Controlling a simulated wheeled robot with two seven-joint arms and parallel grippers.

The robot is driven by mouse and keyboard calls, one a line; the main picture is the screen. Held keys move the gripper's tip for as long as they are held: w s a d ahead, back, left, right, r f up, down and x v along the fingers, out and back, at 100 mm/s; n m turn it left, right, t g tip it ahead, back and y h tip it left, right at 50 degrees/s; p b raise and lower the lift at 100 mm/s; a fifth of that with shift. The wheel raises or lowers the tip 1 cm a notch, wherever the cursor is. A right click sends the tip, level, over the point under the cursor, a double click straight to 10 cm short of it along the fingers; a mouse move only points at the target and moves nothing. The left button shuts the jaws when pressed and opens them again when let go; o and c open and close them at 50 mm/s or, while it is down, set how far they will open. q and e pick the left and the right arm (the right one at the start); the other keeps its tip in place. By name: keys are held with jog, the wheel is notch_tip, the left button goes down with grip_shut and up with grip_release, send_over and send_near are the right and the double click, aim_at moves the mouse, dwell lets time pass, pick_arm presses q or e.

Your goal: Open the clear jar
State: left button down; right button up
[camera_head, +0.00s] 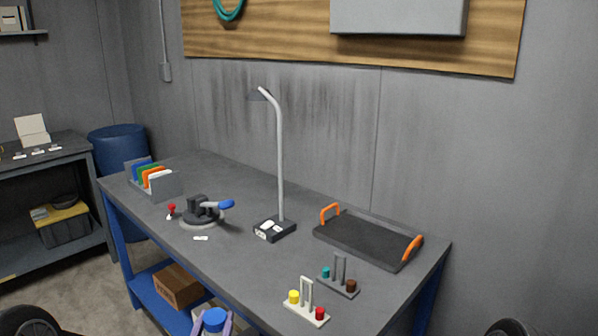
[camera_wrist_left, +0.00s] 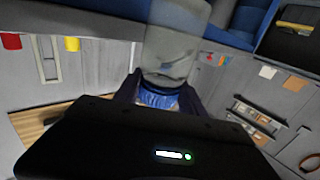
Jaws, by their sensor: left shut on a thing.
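The clear jar (camera_wrist_left: 172,50) shows in the left wrist view as a see-through body with a ribbed blue lid (camera_wrist_left: 158,97) at its near end. My left gripper (camera_wrist_left: 157,92) is shut on the blue lid, with one finger on each side. The lid appears to be against the jar; I cannot tell whether it is loose. In the head view the left gripper (camera_head: 212,323) is at the bottom edge, in front of the workbench, around the blue lid. The jar's body is hardly visible there. My right gripper is not in view.
The workbench (camera_head: 235,265) holds a lamp (camera_head: 280,160), a black tray with orange handles (camera_head: 365,242), two small peg stands (camera_head: 305,300), a clamp-like fixture (camera_head: 203,215) and a rack of coloured plates (camera_head: 150,178). A cardboard box (camera_head: 177,287) sits on the lower shelf.

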pick_arm(q)
jog(key=s+d+f+m+g+h, duration=0.2)
jog(key=s+d+f+m+h, duration=0.1)
jog(key=d, duration=0.4)
jog(key=s+d+f+m+g+h, duration=0.2)
jog(key=s+d+f+m+h, duration=0.1)
jog(key=s+d+m+h, duration=0.2)
jog(key=s+d+h, duration=0.2)
jog(key=d+h, duration=0.1)
jog(key=shift+s+d+f+h, duration=0.2)
jog(key=shift+s+f+h, duration=0.1)
jog(key=shift+f, duration=0.05)
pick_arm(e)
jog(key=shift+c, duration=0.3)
